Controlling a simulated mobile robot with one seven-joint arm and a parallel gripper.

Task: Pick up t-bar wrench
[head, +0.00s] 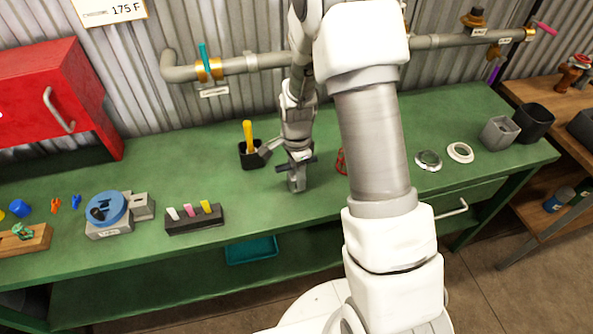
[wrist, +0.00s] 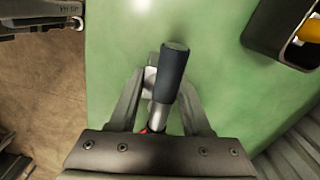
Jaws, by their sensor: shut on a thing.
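The t-bar wrench shows in the wrist view as a dark grip (wrist: 173,68) on a bright metal shaft, lying between the two fingers of my gripper (wrist: 160,108). A dark bar (head: 311,161), seemingly the wrench's crosspiece, sticks out to both sides of the fingers. My gripper is shut on the wrench. The wrench's lower part is hidden, and I cannot tell whether it touches the bench.
A black cup (head: 251,161) with a yellow-handled tool stands close left of my gripper. A dark block (head: 194,221) with coloured pieces sits nearer the front edge. A red loop (head: 341,161) and round flanges (head: 428,161) lie to the right. A pipe (head: 250,63) runs along the back wall.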

